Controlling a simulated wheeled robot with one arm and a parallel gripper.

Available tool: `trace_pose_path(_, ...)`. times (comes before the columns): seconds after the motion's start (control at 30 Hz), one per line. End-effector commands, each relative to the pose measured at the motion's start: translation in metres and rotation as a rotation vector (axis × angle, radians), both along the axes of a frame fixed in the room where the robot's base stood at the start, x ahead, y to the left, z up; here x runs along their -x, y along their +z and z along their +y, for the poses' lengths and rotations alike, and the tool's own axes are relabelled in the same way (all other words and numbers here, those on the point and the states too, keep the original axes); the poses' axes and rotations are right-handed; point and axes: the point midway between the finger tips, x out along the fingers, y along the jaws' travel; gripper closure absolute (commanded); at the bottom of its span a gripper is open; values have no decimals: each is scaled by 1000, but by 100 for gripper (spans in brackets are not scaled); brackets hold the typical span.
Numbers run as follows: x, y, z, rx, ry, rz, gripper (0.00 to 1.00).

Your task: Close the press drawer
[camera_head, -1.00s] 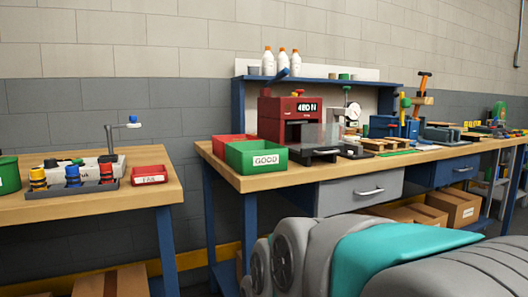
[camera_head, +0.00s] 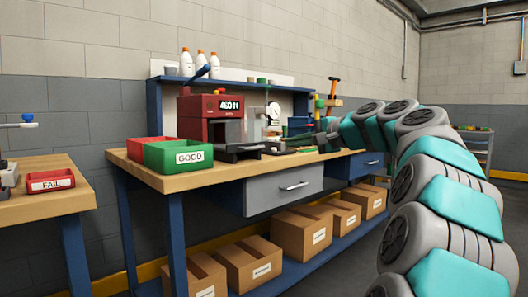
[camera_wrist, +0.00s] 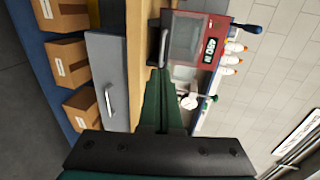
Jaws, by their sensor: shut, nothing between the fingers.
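The red press (camera_head: 211,118) with a "480 N" display stands on the wooden bench. Its black tray (camera_head: 240,152) sticks out at the front, under a clear guard. In the wrist view, the press (camera_wrist: 214,44) is at the top, with a metal handle (camera_wrist: 164,48) at its front edge. My gripper (camera_wrist: 158,72) is shut and empty, its dark green fingers together and pointing toward that handle. A gap or contact between fingertips and handle is hard to tell. A grey bench drawer (camera_head: 270,192) is below the benchtop; how far it stands out is unclear.
Green GOOD bin (camera_head: 178,156) and a red bin (camera_head: 147,144) sit left of the press. A FAIL bin (camera_head: 50,181) is on the left table. Cardboard boxes (camera_head: 301,236) fill the lower shelf. A white gauge stand (camera_head: 273,112) is right of the press.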

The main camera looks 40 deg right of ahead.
Motion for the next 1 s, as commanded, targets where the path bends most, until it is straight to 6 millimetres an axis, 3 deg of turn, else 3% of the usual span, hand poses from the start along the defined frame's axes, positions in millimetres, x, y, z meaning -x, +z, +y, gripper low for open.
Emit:
trace_pose_path(0.17, -5, 1, -8, -7, -14, -12, 100)
trace_pose_path(0.7, -101, -21, -1, -3, -13, -10, 100)
trace_pose_path(1.0, -131, -27, 1, -3, -11, -9, 100)
